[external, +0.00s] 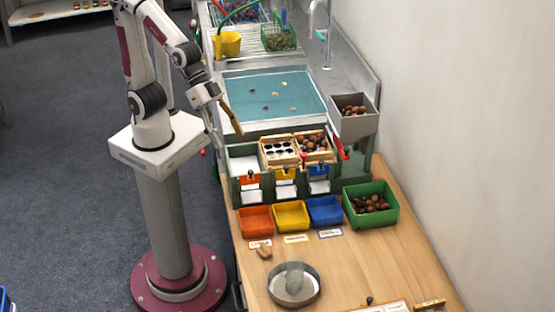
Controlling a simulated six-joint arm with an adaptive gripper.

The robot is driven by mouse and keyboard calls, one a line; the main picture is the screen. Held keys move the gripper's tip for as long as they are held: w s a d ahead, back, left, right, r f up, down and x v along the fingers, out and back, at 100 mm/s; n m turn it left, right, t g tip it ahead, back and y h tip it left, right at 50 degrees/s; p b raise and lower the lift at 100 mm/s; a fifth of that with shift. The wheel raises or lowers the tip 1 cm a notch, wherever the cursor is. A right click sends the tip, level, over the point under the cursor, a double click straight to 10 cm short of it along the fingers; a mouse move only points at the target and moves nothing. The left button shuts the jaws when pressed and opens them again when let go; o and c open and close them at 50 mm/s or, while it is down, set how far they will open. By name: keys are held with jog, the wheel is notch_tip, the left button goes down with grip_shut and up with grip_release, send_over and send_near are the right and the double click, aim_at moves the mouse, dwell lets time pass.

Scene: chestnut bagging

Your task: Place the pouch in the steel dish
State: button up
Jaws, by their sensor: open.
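The steel dish (273,294) is round and shallow and lies on the wooden table at the bottom middle. A pale, translucent upright shape that looks like the pouch (294,277) is inside the dish, near its middle; its contents are too small to tell. My gripper (225,123) is open, well away from the dish and pouch. It hangs beside the left edge of the sink area, with a long tan piece along it that I cannot identify.
Orange (256,220), yellow (291,215) and blue (325,210) bins stand behind the dish. A green crate (390,212) of chestnuts is right of them. A small tan object (264,251) lies near the orange bin. The table right of the dish is mostly clear.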

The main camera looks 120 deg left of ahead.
jog(key=s+a+g, duration=0.1)
jog(key=s+a, duration=0.2)
jog(key=s, duration=0.6)
jog(key=s+a+g+y, duration=0.1)
jog(key=s+a, duration=0.2)
jog(key=s, duration=0.7)
jog(key=shift+s+a+r+y, duration=0.2)
jog(key=shift+a+r+y, duration=0.1)
jog(key=shift+a+r, duration=0.1)
